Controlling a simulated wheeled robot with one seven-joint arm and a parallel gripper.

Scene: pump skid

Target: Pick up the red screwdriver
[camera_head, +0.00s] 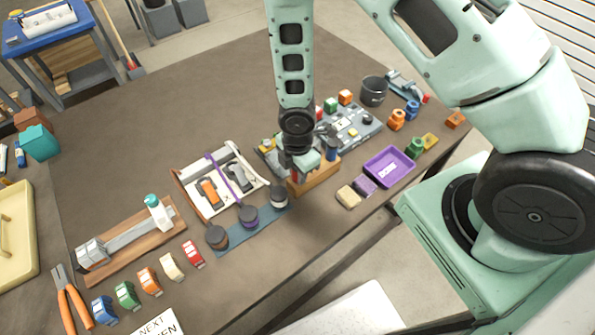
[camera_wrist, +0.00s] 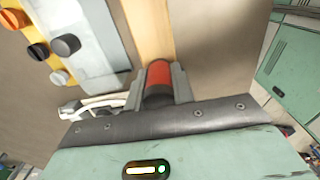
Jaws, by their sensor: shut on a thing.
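The red screwdriver shows in the wrist view as a thick red handle (camera_wrist: 158,73) with a dark end, between the two grey fingers of my gripper (camera_wrist: 157,84). The fingers are shut on this handle. In the head view my gripper (camera_head: 299,172) points down at a wooden block (camera_head: 322,174), which also shows in the wrist view (camera_wrist: 152,32). The screwdriver's shaft is hidden, so I cannot tell whether it is still in the block. In the head view the gripper and wrist hide most of the handle.
A grey panel with coloured knobs (camera_head: 368,126) lies just behind the block. A purple tray (camera_head: 389,167) is to the right. A white-lined box (camera_head: 181,184) with a purple strap and dark-topped jars (camera_head: 249,217) are to the left. Bare brown tabletop (camera_head: 190,80) lies behind.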

